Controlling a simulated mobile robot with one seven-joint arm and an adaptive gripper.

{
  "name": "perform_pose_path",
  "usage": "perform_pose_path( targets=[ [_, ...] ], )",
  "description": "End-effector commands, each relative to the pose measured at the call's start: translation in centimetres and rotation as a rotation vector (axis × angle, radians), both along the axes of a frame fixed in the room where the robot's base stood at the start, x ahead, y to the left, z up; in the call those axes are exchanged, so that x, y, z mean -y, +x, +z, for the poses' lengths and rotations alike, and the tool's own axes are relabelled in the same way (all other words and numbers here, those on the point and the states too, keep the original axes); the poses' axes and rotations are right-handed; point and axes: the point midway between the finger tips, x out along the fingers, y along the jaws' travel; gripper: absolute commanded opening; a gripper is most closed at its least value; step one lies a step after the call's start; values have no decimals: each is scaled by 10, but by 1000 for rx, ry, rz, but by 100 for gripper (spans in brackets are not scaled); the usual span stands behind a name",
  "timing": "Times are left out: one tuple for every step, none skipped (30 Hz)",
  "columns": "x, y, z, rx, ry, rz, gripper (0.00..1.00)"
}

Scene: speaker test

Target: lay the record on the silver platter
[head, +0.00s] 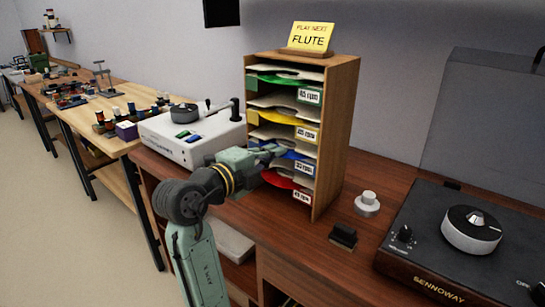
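A wooden rack (336,125) on the desk holds several pale sleeves with green, yellow, blue and red parts. Their tags seem to read "45 rpm". Round disc edges show in the slots, but I cannot tell which is the record meant. A silver platter (470,238) with a dark top sits on the black turntable (425,275) at the right. My gripper (277,151) is at the rack's open front, by the middle slots near the blue sleeve (304,168). Its fingertips are small, so I cannot tell whether they are open, or touching or holding anything.
A yellow sign (309,37) reading "FLUTE" stands on the rack. A white machine (190,140) with a dark disc is left of it. A silver knobbed piece (367,204) and a small dark block (343,236) lie between rack and turntable.

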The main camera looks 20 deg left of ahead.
Motion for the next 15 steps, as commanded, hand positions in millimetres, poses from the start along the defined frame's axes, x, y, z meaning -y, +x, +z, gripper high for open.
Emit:
perform_pose_path(
  targets=[
    [0,0,-1,-4,-1,0,0],
    [0,0,-1,-4,-1,0,0],
    [0,0,-1,-4,-1,0,0],
    [0,0,-1,-4,-1,0,0],
    [0,0,-1,-4,-1,0,0],
    [-1,-1,-1,-3,-1,1,0],
    [-1,-2,-2,-3,-1,1,0],
    [-2,-4,-1,-3,-1,2,0],
    [-3,-6,-1,-3,-1,2,0],
    [-4,-8,-1,-2,0,3,0],
    [-5,-10,-1,-2,0,2,0],
    [-6,-13,-1,-2,0,2,0],
    [-6,-15,-1,-2,0,2,0],
    [-7,-17,-1,-2,0,2,0],
    [-8,-20,-1,-3,-1,2,0]
  ],
)
